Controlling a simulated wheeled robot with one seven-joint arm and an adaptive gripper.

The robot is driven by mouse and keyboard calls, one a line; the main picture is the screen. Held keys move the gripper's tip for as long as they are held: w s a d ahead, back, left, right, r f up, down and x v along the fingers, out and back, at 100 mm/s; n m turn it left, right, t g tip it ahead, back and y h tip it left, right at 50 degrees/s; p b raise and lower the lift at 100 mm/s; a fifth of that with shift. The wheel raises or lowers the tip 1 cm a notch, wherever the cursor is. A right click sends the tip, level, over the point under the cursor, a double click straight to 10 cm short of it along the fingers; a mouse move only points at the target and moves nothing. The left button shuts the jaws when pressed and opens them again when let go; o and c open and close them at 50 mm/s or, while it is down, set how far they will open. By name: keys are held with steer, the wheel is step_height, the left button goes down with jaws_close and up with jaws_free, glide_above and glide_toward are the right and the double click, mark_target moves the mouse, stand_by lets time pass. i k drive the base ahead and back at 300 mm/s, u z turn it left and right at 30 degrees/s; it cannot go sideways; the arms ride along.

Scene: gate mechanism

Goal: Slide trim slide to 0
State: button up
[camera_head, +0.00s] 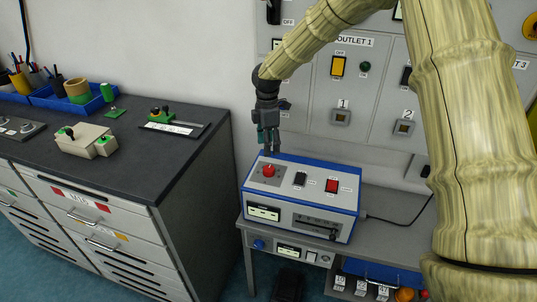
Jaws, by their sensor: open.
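A white box with blue edges (275,225) stands on the grey bench. Its front face has a dark slot with a black knob (333,236) at the right end; this looks like the trim slide, but its labels are too small to read. My gripper (270,146) points down above the back left of the box, near the red round button (268,171), and away from the knob. Its fingers look close together but open, and nothing shows between them. Whether the fingertips touch the box cannot be told.
A black switch (300,179) and a red switch (332,185) sit on the box top. A wall panel (385,90) rises behind, and a cable (400,218) runs right. A dark-topped cabinet (120,170) stands left. Space in front of the box is clear.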

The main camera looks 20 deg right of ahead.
mark_target(332, 237)
steer(key=z, duration=1.15)
